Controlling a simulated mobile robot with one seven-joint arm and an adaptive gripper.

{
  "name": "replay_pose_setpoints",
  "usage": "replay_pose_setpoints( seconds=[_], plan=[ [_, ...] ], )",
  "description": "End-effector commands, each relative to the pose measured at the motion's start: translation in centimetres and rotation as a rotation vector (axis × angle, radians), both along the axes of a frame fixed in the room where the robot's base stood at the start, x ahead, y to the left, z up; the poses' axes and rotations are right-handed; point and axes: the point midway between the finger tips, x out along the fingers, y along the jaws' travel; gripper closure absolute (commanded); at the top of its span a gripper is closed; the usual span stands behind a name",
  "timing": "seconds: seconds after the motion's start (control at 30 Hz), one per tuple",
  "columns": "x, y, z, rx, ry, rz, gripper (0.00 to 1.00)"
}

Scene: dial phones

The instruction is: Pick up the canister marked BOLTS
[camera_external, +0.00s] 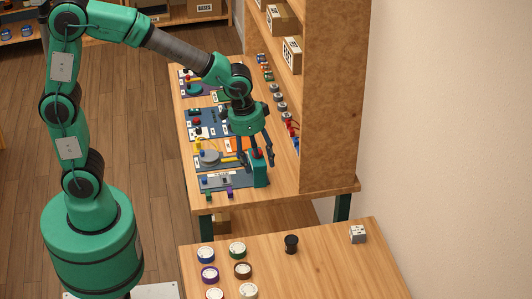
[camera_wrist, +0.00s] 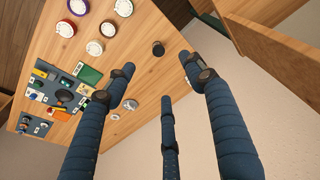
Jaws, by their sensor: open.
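No BOLTS marking can be read in either view, so I cannot tell which thing is that canister. My gripper (camera_external: 257,157) is over the near end of the far bench, beside a teal block (camera_external: 260,179). Its three fingers (camera_wrist: 160,80) are spread, with nothing visibly held between them.
Boards with small parts (camera_external: 205,123) cover the far bench. A wooden shelf (camera_external: 335,100) rises along its right side. The near table's right part is mostly clear.

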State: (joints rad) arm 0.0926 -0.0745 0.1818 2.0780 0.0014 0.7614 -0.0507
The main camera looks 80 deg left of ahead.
Motion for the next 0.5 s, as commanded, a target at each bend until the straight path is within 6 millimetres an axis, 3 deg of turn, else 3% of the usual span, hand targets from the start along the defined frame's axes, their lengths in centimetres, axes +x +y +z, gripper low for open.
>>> replay_pose_setpoints(
  seconds=[0.2, 0.5],
  plan=[
    [3.8, -1.4, -5.3, 0.004, 0.059, -0.009, 0.46],
    [7.8, -3.3, -13.4, 0.012, 0.131, -0.019, 0.46]
  ],
)
